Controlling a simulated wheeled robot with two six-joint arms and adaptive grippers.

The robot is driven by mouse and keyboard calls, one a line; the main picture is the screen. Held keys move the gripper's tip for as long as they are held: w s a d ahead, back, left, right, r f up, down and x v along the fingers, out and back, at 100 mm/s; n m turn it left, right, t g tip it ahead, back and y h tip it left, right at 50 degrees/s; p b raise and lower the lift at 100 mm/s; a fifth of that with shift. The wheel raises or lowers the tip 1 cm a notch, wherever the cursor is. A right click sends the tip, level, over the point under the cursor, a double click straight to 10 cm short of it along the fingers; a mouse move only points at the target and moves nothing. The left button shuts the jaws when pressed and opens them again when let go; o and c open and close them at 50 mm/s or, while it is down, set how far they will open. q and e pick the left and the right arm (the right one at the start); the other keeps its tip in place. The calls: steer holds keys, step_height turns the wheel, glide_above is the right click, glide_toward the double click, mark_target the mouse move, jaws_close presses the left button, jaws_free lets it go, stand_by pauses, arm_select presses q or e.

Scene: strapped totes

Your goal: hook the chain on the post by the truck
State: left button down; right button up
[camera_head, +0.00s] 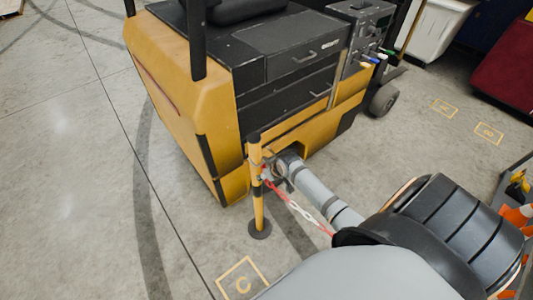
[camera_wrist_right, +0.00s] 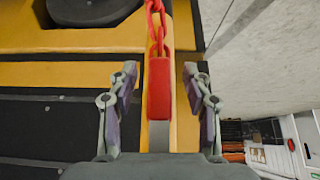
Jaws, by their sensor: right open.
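The yellow post (camera_head: 257,195) with black bands stands upright on a round black base beside the truck (camera_head: 175,80). The red and white chain (camera_head: 299,209) runs from the post's upper part down to the right, passing behind my arm. In the right wrist view, the chain's red end piece (camera_wrist_right: 160,88) lies in front of the yellow post, with red links (camera_wrist_right: 157,25) above it. My right gripper (camera_head: 272,172) is close to the post. In the wrist view its fingers (camera_wrist_right: 161,88) are open on either side of the end piece, with gaps. The hook's catch on the post is not clear.
The truck's yellow and black body is close behind the post. A floor marking C (camera_head: 243,284) lies in front. Orange and white cones (camera_head: 515,215) stand at the right edge. The grey floor at left is clear.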

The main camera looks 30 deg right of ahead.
steer(key=v, duration=1.2)
